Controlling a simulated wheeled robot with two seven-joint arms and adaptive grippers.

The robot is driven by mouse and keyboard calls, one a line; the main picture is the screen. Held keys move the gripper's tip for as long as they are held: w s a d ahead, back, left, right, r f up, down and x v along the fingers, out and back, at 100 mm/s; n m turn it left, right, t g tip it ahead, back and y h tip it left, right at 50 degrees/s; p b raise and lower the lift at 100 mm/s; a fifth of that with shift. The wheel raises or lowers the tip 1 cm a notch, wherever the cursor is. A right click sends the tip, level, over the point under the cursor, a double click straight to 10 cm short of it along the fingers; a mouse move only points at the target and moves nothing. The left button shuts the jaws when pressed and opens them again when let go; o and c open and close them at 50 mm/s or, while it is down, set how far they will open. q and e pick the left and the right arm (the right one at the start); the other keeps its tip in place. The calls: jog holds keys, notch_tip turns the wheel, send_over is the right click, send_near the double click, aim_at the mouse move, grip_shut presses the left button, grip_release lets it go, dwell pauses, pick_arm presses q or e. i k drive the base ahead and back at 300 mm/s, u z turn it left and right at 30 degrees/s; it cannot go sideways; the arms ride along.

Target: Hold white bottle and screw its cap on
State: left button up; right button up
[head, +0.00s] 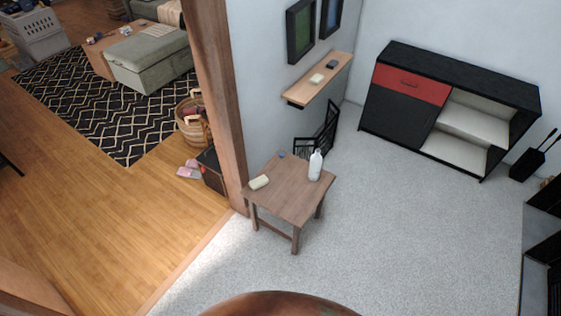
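A white bottle (315,166) stands upright near the back right edge of a small brown wooden table (288,200). Its top is too small to tell whether a cap is on it. A small blue thing (282,154) lies at the table's back corner; it may be the cap, but I cannot tell. Neither of my grippers is in view.
A cream block (259,182) lies on the table's left side. A wooden wall shelf (322,78) hangs behind. A black and red cabinet (400,110) stands at the back right. A wooden post (222,100) rises left of the table. Grey carpet (390,240) is clear in front and right.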

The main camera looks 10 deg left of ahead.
aim_at(317, 159)
jog(key=z, duration=1.2)
jog(key=i, duration=3.1)
jog(key=u, duration=2.6)
jog(key=i, duration=0.55)
